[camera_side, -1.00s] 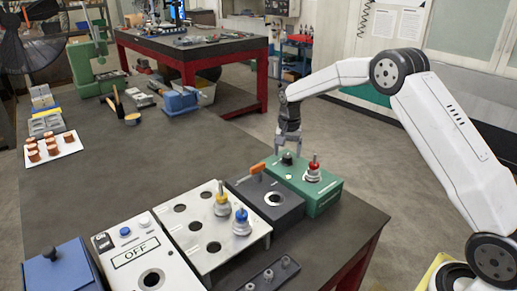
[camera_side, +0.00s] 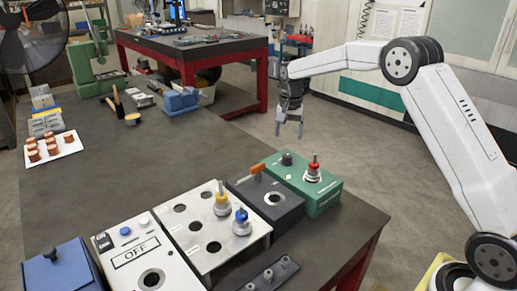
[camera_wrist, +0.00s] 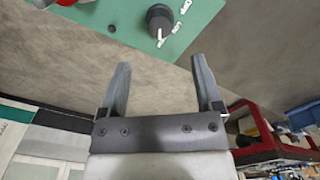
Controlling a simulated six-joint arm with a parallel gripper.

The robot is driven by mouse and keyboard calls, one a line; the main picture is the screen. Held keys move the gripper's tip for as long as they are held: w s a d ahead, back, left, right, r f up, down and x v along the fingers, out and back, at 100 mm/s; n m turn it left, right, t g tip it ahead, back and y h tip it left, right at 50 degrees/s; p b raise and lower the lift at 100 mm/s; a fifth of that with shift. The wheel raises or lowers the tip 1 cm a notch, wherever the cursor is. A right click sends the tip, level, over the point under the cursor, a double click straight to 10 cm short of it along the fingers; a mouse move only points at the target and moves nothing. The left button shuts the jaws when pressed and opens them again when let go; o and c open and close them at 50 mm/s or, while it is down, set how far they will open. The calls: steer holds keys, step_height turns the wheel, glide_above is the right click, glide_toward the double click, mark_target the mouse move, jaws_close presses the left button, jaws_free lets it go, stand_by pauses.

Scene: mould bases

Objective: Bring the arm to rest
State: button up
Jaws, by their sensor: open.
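My gripper (camera_side: 290,128) is open and empty. In the side view it hangs in the air above and behind the green box, apart from it. In the wrist view its two fingers (camera_wrist: 160,85) are spread with nothing between them. In the wrist view the black knob (camera_wrist: 160,18) shows beyond the fingertips.
A white tray (camera_side: 66,150) of copper-coloured pieces lies far left. The middle of the table is clear.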

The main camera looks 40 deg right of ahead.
steer(key=shift+s+a, duration=0.1)
steer(key=shift+s+a+n, duration=0.3)
steer(key=shift+s+a, duration=0.05)
steer(key=shift+s, duration=0.05)
steer(key=s+a+f+n+t, duration=0.1)
steer(key=s+a+n, duration=0.2)
steer(key=s, duration=0.5)
steer(key=s+a+f+n, duration=0.2)
steer(key=s+a+n, duration=0.1)
steer(key=s, duration=0.6)
steer(key=s+a+f+n+t, duration=0.1)
steer(key=s+a+f+n, duration=0.1)
steer(key=s, duration=0.7)
steer(key=a+n, duration=0.1)
steer(key=a, duration=0.1)
steer(key=shift+s+a+f+n+t, duration=0.2)
steer(key=shift+a+f+n+t, duration=0.1)
steer(key=shift+n, duration=0.1)
